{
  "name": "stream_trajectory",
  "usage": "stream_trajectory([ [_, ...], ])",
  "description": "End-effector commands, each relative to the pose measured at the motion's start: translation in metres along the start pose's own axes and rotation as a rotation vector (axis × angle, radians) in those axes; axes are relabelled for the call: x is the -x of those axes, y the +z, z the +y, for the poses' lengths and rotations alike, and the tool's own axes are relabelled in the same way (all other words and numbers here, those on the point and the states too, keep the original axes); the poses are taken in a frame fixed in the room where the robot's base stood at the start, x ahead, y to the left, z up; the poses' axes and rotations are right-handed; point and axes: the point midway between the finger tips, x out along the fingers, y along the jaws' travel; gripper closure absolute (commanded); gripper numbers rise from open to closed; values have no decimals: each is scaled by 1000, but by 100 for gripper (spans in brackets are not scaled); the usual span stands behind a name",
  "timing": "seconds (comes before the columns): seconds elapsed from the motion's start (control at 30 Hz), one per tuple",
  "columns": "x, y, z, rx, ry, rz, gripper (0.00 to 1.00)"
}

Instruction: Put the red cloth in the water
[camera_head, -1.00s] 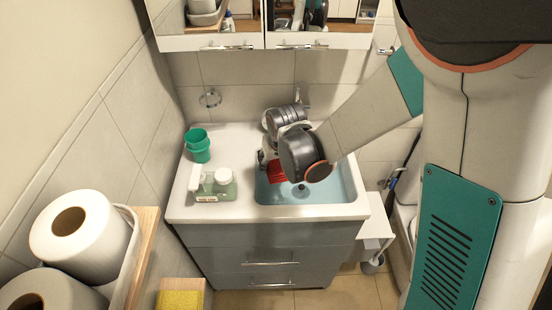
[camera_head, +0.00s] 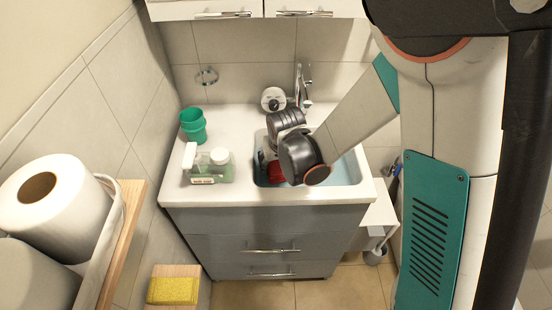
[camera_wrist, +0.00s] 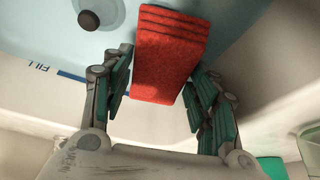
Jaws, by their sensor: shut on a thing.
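The red cloth (camera_wrist: 170,50), a folded block, sits between the two fingers of my gripper (camera_wrist: 160,64) in the wrist view. My gripper is shut on it. In the head view the cloth (camera_head: 276,171) shows inside the left part of the sink basin (camera_head: 350,172), partly behind my wrist, and the fingers are mostly hidden. Pale blue water (camera_wrist: 40,25) fills the background beyond the cloth in the wrist view, with a dark drain (camera_wrist: 89,20). A blue FILL mark (camera_wrist: 42,69) is on the basin wall. I cannot tell whether the cloth touches the water.
Paper rolls (camera_head: 60,195) and a yellow sponge (camera_head: 173,290) are at the lower left.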

Motion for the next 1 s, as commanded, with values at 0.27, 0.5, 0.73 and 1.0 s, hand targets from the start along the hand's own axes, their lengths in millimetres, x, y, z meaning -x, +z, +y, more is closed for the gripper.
stream_trajectory([
  [0.27,-1,0,0,0,0,0,65],
  [0.5,-1,0,0,0,0,0,23],
  [0.73,-1,0,0,0,0,0,23],
  [1.0,-1,0,0,0,0,0,23],
])
